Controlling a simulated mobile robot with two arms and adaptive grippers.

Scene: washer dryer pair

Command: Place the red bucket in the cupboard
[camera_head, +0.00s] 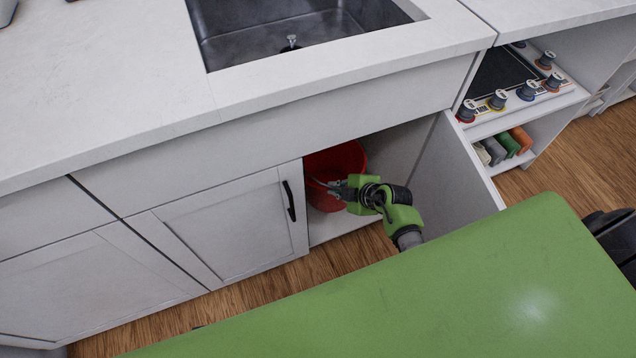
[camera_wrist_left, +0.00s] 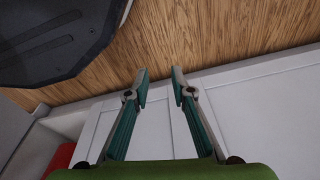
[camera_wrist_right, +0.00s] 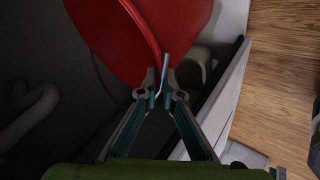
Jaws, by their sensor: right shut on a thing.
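The red bucket (camera_head: 349,158) is inside the open cupboard (camera_head: 394,147) under the sink, behind the left edge of the opening. Whether the bucket rests on the cupboard floor is hard to tell. My left gripper (camera_wrist_left: 162,84) is open and empty, in front of pale cabinet fronts; a red patch (camera_wrist_left: 60,157) shows at lower left there.
The open cupboard door (camera_head: 455,185) stands right of my right arm. A closed door (camera_head: 240,225) with a black handle (camera_head: 289,201) is on the left. The sink (camera_head: 295,30) is above. Open shelves (camera_head: 515,125) hold several small items at right. Wooden floor lies in front.

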